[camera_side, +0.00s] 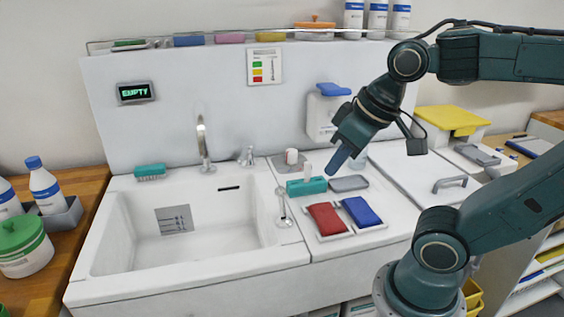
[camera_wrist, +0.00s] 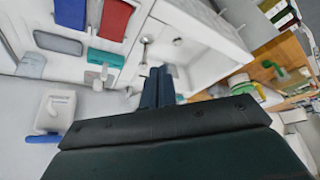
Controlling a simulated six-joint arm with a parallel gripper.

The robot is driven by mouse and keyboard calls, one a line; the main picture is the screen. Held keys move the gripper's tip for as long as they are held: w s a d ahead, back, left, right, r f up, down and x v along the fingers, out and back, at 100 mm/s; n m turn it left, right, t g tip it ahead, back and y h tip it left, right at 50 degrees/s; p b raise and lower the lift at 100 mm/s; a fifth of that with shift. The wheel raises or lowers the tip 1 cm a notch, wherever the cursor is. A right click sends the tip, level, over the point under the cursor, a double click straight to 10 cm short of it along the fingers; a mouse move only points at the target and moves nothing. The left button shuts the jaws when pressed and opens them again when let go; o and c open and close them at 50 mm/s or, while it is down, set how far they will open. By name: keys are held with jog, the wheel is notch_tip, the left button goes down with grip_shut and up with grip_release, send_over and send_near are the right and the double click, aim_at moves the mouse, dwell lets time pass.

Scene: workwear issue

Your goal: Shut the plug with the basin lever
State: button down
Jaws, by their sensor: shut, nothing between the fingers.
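The white basin (camera_side: 130,262) is on the left of the counter and looks empty inside. A thin upright metal lever (camera_side: 282,205) with a round base stands on the basin's right ledge; it shows in the wrist view (camera_wrist: 145,46) too. I cannot make out the plug in the basin floor. A dark slot (camera_side: 229,188) is in the basin's back wall. A small display (camera_side: 136,92) above reads EMPTY. My gripper (camera_side: 334,164) is shut and empty, above the counter to the right of the lever and apart from it. In the wrist view its fingers (camera_wrist: 158,82) are together.
A teal block (camera_side: 306,187), a grey tray (camera_side: 349,183), a red packet (camera_side: 326,218) and a blue packet (camera_side: 360,211) lie right of the lever. The tap (camera_side: 204,150) rises behind the basin. A white dispenser (camera_side: 323,115) hangs on the splashback. Air above the basin is free.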

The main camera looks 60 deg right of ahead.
aim_at(282, 202)
jog(key=w+d+f+m+g, duration=0.2)
jog(key=w+d, duration=0.3)
jog(key=w, duration=0.5)
jog(key=w+d+f+m+g, duration=0.2)
jog(key=w+d, duration=0.4)
jog(key=w, duration=0.4)
jog(key=f+m, duration=0.1)
jog(key=m, duration=0.1)
jog(key=shift+w+d+f+m+g, duration=0.2)
jog(key=shift+d+m+g, duration=0.1)
jog(key=shift+m, duration=0.1)
jog(key=shift+f, duration=0.1)
jog(key=f, duration=1)
jog(key=shift+w+a, duration=0.2)
jog(key=shift+a, duration=0.05)
jog(key=shift+s+a+r, duration=0.25)
jog(key=shift+s+r, duration=0.05)
jog(key=shift+s, duration=0.05)
jog(key=shift+s+a+r, duration=0.25)
jog(key=shift+s+a, duration=0.2)
jog(key=shift+s, duration=0.15)
jog(key=shift+s+a+r, duration=0.2)
jog(key=shift+s+a, duration=0.2)
jog(key=shift+s, duration=0.2)
